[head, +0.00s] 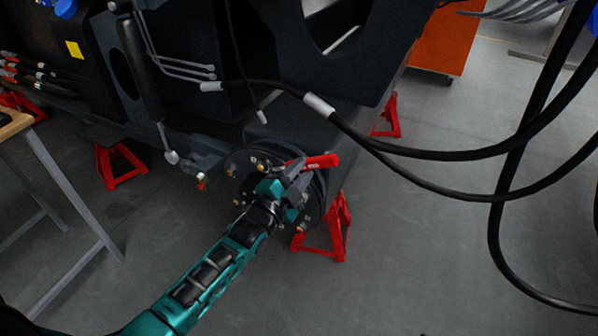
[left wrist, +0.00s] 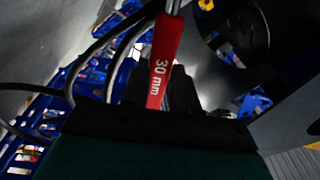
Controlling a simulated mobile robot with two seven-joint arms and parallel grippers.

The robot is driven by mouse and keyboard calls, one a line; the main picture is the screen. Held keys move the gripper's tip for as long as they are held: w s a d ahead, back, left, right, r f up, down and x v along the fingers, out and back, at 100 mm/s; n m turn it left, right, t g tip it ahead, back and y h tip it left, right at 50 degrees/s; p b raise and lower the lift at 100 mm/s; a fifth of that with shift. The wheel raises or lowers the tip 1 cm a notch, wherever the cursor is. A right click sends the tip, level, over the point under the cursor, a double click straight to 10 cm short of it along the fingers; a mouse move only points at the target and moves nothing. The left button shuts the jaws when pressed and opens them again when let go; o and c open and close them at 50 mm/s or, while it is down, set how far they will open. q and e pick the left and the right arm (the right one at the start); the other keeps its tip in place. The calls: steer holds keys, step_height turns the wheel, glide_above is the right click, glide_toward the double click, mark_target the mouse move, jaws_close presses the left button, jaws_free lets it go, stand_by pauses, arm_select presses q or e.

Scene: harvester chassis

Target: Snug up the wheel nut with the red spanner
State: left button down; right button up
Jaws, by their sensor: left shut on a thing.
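The wheel hub (head: 240,163) is a dark round flange with several brass-coloured nuts or studs around its rim. The red spanner (head: 322,161) shows as a red handle end sticking out to the right, in front of the hub. In the left wrist view its red handle (left wrist: 163,62) reads "30 mm", and a silvery shank leaves the top edge. My left gripper (head: 287,187) is in front of the hub, shut on the spanner. The gripper hides part of the hub. The spanner's jaw is not clearly visible, so I cannot tell whether it sits on a nut. My right gripper is not in view.
Red axle stands (head: 328,232) are under the dark chassis (head: 350,125). Thick black hoses (head: 425,152) hang across the right side. A table (head: 12,124) stands at the left edge. The grey floor at lower right is mostly clear.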

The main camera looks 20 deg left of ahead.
arm_select(q)
steer(key=shift+d+f, duration=0.1)
steer(key=shift+f, duration=0.05)
steer(key=shift+r, duration=0.3)
steer(key=shift+s+a+p, duration=0.15)
steer(key=shift+s+p, duration=0.55)
steer(key=shift+s, duration=0.15)
steer(key=shift+s+a+p, duration=0.1)
steer(key=shift+s+p, duration=0.55)
steer(key=shift+s, duration=0.15)
steer(key=s+p, duration=0.4)
steer(key=s, duration=0.4)
steer(key=shift+s+a, duration=0.25)
steer(key=shift+a, duration=0.1)
